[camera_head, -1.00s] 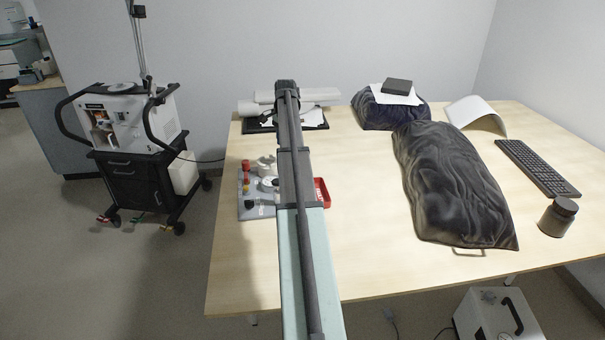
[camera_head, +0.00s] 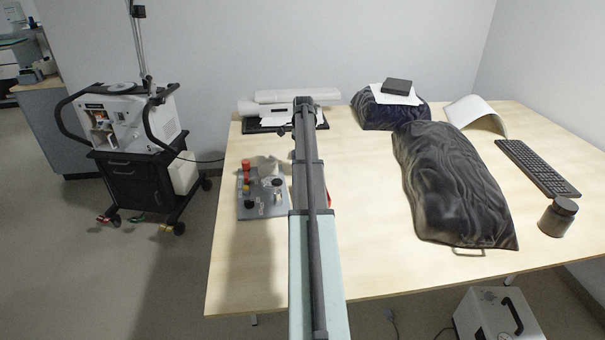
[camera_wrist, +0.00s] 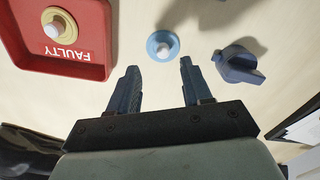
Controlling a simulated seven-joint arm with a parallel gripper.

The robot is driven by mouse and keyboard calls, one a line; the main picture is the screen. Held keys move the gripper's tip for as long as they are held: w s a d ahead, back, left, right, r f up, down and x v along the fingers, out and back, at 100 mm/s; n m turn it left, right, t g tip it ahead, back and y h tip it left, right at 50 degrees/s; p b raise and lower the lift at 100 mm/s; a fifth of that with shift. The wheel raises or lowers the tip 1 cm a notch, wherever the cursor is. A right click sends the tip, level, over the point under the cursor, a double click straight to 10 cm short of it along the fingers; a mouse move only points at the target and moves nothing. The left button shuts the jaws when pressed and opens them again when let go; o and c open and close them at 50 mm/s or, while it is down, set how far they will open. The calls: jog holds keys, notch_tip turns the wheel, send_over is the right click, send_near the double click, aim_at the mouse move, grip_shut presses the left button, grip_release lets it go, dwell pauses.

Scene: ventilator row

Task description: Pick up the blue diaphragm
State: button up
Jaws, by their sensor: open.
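The blue diaphragm (camera_wrist: 162,45) shows in the wrist view as a light blue ring with a white raised centre. It lies on the pale table top, at the top centre of that view. My gripper (camera_wrist: 158,73) is open and empty, its two dark fingers pointing toward the diaphragm. The diaphragm sits past the fingertips, roughly in line with the gap between them. In the head view my arm covers that part of the table, and I cannot make out the diaphragm or the fingers there.
A red tray (camera_wrist: 88,66) marked FAULTY holds a yellow ring part (camera_wrist: 60,24), left of the diaphragm. A blue-grey knobbed part (camera_wrist: 238,66) lies close on its right. In the head view, a grey board (camera_head: 270,211) with several small parts stands left of my arm.

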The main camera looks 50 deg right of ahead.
jog(key=shift+w+f, duration=0.15)
jog(key=shift+f, duration=1.2)
jog(key=shift+w+f, duration=0.1)
jog(key=shift+f, duration=1.25)
jog(key=shift+c, duration=0.4)
grip_shut()
